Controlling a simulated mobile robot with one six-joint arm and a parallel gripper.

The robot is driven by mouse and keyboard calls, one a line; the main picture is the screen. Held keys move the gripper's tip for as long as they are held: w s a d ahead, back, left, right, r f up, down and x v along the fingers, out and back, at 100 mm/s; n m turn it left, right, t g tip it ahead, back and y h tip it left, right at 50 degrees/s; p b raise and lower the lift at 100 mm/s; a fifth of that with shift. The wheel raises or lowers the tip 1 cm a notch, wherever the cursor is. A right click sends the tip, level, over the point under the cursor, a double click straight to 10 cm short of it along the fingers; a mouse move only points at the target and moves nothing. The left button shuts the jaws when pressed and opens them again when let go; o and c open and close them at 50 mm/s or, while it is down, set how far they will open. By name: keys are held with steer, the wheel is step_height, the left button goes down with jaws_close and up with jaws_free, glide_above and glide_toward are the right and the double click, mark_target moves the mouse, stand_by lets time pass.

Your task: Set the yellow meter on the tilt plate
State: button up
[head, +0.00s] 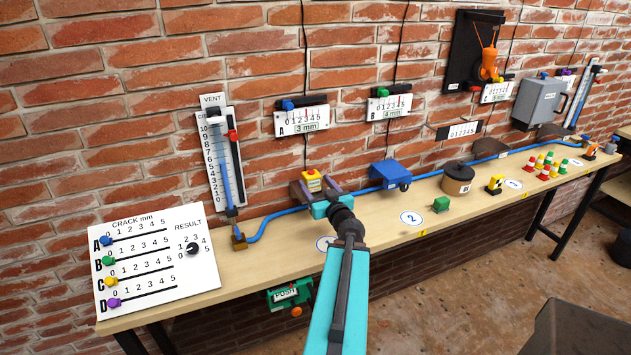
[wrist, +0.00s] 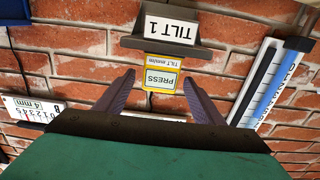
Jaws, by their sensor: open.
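The yellow meter (head: 312,180) is a small box with a red button in the head view. In the wrist view, which is upside down, the meter (wrist: 162,73) shows its PRESS face. It appears to stand upright on the dark tilt plate (wrist: 206,52), above the TILT 1 label (wrist: 169,29). The plate (head: 297,196) is partly hidden by my gripper in the head view. My gripper (head: 318,191) is open in front of the meter. In the wrist view its fingers lie to either side of the meter, with visible gaps.
A blue box (head: 390,173) is right of my gripper, and a blue hose (head: 270,222) runs along the bench (head: 400,222). A vent gauge (head: 218,150) stands to the left. A white crack board (head: 155,262) is at the bench's left end.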

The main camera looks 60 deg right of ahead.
mark_target(315, 182)
steer(key=shift+v, duration=0.95)
steer(key=shift+d+r+p, duration=0.1)
steer(key=shift+d+p, duration=0.1)
steer(key=shift+p, duration=0.5)
steer(key=shift+s+p, duration=0.1)
steer(key=shift+p, duration=0.2)
steer(key=p+v, duration=0.1)
steer(key=p, duration=0.3)
steer(key=shift+s+a+p, duration=0.3)
steer(key=shift+p, duration=0.05)
steer(key=shift+s, duration=0.1)
